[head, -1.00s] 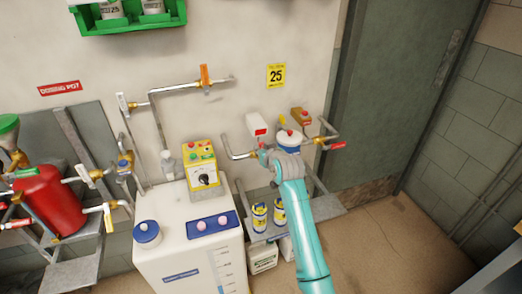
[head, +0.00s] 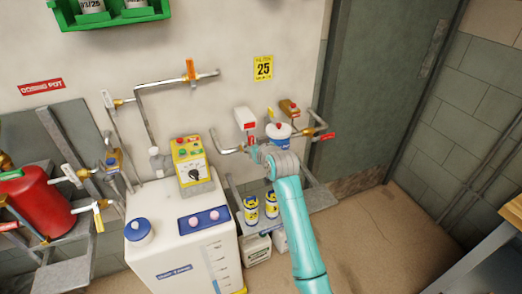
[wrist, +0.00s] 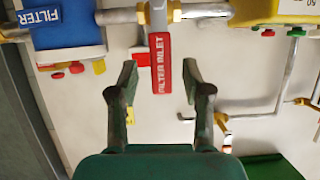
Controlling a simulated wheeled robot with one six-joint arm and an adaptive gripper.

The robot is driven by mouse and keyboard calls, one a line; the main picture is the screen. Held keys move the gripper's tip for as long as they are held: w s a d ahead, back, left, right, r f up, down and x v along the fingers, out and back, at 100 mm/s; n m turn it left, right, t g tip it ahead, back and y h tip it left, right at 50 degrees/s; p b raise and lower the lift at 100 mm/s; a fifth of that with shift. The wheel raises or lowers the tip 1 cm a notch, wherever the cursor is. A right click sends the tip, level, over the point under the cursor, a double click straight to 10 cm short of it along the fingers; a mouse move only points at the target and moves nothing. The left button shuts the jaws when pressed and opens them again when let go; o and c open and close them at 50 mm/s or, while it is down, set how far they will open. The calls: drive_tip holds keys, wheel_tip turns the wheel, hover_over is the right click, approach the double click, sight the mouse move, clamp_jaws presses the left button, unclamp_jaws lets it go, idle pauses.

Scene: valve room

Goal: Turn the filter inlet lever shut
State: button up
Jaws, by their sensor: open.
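The filter inlet lever is a red handle (wrist: 162,63) with white lettering in the wrist view. It hangs from a white and brass valve (wrist: 160,13) at the top edge and lies crosswise to the pipe there. My gripper (wrist: 160,82) is open, with one finger on each side of the lever and gaps on both sides. The blue and white filter (wrist: 68,25) is at upper left. In the head view my gripper (head: 260,153) is at the pipe just left of the filter (head: 278,134). The lever is mostly hidden there.
A red-handled lever (head: 326,136) sits right of the filter. A white box (head: 246,118) with a red label is on the wall above my gripper. A yellow control box (head: 190,160) and white tank (head: 185,250) stand to the left. Several small containers (head: 252,210) sit below.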

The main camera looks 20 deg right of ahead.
drive_tip(key=v, duration=0.9)
drive_tip(key=shift+s, duration=0.2)
drive_tip(key=s+a+f, duration=0.2)
drive_tip(key=s+f, duration=0.7)
drive_tip(key=s, duration=0.4)
drive_tip(key=s+a+f, duration=0.2)
drive_tip(key=s+f, duration=0.7)
drive_tip(key=s, duration=0.4)
drive_tip(key=s+a+r, duration=0.1)
drive_tip(key=s+r, duration=0.2)
drive_tip(key=s, duration=1.1)
drive_tip(key=s+a+r+t, duration=0.1)
drive_tip(key=s+r, duration=0.3)
drive_tip(key=s, duration=1.1)
drive_tip(key=shift+s+r, duration=0.15)
drive_tip(key=shift+s, duration=0.2)
